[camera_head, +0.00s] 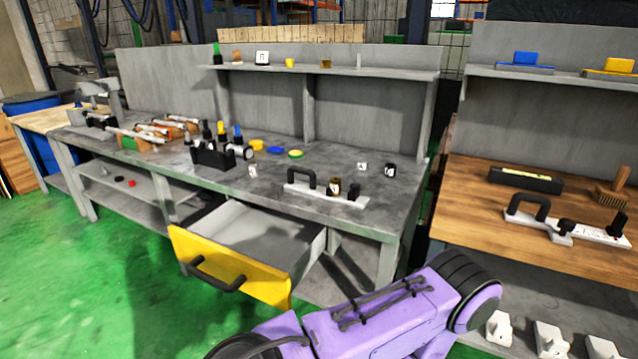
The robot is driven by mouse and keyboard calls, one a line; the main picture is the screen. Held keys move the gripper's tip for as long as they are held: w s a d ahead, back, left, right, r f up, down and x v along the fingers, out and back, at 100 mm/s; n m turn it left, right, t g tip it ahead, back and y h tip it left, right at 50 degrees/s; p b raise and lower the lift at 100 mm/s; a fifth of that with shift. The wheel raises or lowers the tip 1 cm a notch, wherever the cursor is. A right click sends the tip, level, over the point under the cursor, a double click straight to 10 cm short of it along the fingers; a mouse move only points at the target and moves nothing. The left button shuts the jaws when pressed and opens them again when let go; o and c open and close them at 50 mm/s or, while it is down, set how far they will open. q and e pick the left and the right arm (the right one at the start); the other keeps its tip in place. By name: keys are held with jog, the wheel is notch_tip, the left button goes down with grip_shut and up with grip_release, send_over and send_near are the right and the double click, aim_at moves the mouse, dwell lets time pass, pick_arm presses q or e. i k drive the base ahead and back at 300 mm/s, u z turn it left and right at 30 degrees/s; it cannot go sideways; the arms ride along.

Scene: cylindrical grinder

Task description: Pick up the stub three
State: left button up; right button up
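I cannot tell which object is stub three; no readable label picks it out. Small candidates stand on the grey workbench (320,165): a white piece (253,170), a white block with a dark mark (362,167), a black cylinder with a pale face (390,170), and a brass-coloured piece (354,189) by a white plate with a black handle (304,182). Several white pieces (500,328) stand low at the bottom right. A purple arm of mine crosses the bottom centre. Neither gripper is in view.
A yellow-fronted drawer (235,268) stands open below the grey bench and juts out. A black holder (212,157) with upright tools stands on the bench. A wooden-topped bench (470,185) is at the right. Green floor (80,270) is clear at the left.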

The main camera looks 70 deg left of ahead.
aim_at(335, 181)
jog(key=u, duration=0.75)
jog(key=i, duration=0.75)
jog(key=u, duration=0.85)
